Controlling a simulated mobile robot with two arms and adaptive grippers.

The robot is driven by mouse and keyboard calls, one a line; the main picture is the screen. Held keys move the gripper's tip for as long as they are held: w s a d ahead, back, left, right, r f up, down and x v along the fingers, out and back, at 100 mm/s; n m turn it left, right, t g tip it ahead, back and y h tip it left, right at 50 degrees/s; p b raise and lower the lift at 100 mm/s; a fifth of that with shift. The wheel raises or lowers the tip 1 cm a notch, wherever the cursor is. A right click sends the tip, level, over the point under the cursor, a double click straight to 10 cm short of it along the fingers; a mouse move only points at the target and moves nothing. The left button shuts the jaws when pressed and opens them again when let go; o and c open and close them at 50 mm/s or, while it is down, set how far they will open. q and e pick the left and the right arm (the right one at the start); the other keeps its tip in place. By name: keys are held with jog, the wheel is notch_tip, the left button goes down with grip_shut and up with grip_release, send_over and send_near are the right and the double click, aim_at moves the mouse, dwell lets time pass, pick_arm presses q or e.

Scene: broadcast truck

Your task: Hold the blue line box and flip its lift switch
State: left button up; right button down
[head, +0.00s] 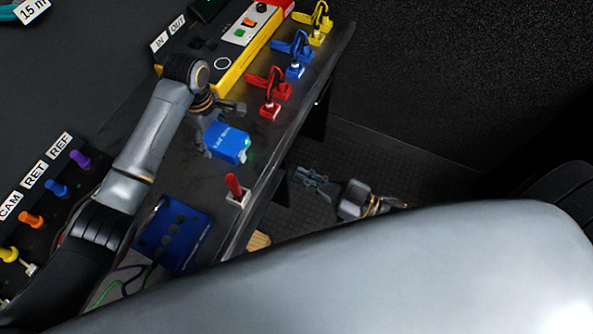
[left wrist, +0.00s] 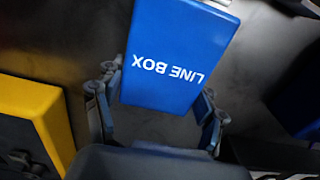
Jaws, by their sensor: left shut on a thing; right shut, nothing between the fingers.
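The blue line box (head: 227,143) is over the dark bench in the head view, near the bench's right edge. Its label reads LINE BOX, upside down, in the left wrist view (left wrist: 170,66). My left gripper (head: 221,130) is shut on the box, with a finger on each side (left wrist: 158,112). A small pale part with a green glow (head: 246,143) shows at the box's right end; I cannot tell whether it is the lift switch or how it is set. My right gripper (head: 313,181) is shut and empty, beyond the bench edge, to the lower right of the box and apart from it.
Red (head: 271,106), blue (head: 295,70) and yellow (head: 317,38) plugs line the bench's right edge. A yellow-sided console (head: 234,82) stands behind. A red-handled lever (head: 234,186) and blue panel (head: 174,233) are nearer. My large grey arm link hides the foreground.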

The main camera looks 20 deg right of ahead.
pick_arm(q)
jog(key=shift+a, duration=0.1)
jog(key=o, duration=1.5)
notch_tip(320, 180, up, 10)
jog(key=shift+w+r, duration=0.15)
jog(key=shift+r, duration=0.85)
